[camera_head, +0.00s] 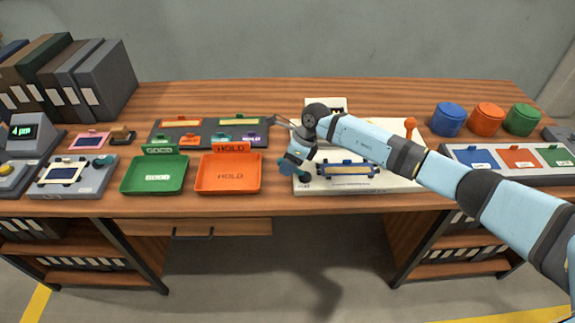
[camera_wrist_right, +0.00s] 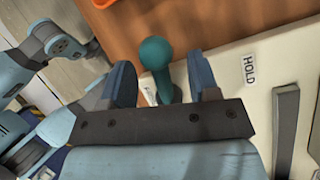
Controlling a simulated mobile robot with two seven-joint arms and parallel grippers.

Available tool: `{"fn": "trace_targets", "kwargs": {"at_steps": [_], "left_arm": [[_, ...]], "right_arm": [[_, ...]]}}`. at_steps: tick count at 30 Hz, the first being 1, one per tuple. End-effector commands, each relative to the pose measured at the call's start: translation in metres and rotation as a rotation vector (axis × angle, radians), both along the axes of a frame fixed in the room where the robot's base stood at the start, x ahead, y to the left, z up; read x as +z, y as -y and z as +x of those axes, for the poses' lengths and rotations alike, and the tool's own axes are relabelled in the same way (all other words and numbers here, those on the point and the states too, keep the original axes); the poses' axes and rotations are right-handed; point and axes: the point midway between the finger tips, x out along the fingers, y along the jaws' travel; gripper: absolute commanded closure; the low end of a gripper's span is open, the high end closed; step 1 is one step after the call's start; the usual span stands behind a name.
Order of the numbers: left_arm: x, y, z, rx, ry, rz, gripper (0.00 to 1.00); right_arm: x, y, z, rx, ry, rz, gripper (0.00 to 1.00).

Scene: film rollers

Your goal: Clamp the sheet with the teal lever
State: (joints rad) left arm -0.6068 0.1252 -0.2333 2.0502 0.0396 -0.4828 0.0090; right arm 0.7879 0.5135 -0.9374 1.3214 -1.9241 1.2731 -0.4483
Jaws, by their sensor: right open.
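The teal lever (camera_wrist_right: 157,58) has a round knob on a thick stem and stands between the two fingers of my right gripper in the right wrist view. My right gripper (camera_head: 290,162) is open at the left end of the white machine (camera_head: 400,186), with a visible gap at the finger on the right. A pale sheet (camera_head: 347,169) appears to lie in the blue-framed part of this machine; my arm hides part of the machine. A HOLD label (camera_wrist_right: 249,70) is on the pale surface beside the lever. My left gripper is not in view.
An orange HOLD tray (camera_head: 258,176) and a green GOOD tray (camera_head: 184,176) stand left of the machine. An orange-knobbed lever (camera_head: 410,126) rises at its far right. Blue, orange and green cylinders stand at the back right.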

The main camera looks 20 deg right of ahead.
Motion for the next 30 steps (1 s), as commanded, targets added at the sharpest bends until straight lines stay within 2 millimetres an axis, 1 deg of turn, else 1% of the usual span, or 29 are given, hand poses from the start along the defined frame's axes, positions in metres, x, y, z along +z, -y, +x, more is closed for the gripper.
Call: {"fn": "trace_targets", "kwargs": {"at_steps": [1, 4, 13, 14, 15, 17, 18, 20, 21, 30], "left_arm": [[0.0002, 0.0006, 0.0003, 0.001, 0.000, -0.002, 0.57], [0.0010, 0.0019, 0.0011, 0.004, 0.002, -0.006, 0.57], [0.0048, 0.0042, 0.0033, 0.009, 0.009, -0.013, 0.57], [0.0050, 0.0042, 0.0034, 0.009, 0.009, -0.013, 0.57], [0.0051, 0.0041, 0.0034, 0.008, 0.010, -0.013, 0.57], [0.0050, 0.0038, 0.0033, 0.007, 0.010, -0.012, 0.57], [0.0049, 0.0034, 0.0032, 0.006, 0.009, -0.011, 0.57], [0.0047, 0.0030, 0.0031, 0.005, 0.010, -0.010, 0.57], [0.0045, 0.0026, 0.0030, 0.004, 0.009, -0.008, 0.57], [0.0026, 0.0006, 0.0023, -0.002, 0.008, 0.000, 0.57]], "right_arm": [[-0.0048, -0.0023, -0.0001, 0.000, -0.002, 0.001, 0.45], [-0.0101, -0.0044, 0.0002, -0.001, -0.001, 0.001, 0.45], [-0.0120, -0.0053, 0.0004, -0.001, 0.000, 0.000, 0.45], [-0.0120, -0.0053, 0.0004, -0.001, 0.000, 0.000, 0.49], [-0.0119, -0.0052, 0.0004, -0.001, 0.000, 0.000, 0.59], [-0.0119, -0.0052, 0.0004, -0.001, 0.000, 0.000, 0.72], [-0.0118, -0.0052, 0.0004, -0.001, 0.000, 0.000, 0.82], [-0.0118, -0.0052, 0.0004, -0.001, 0.000, 0.000, 0.95], [-0.0117, -0.0051, 0.0004, -0.001, 0.000, 0.000, 1.00], [-0.0117, -0.0030, 0.0026, -0.013, 0.000, 0.001, 1.00]]}}
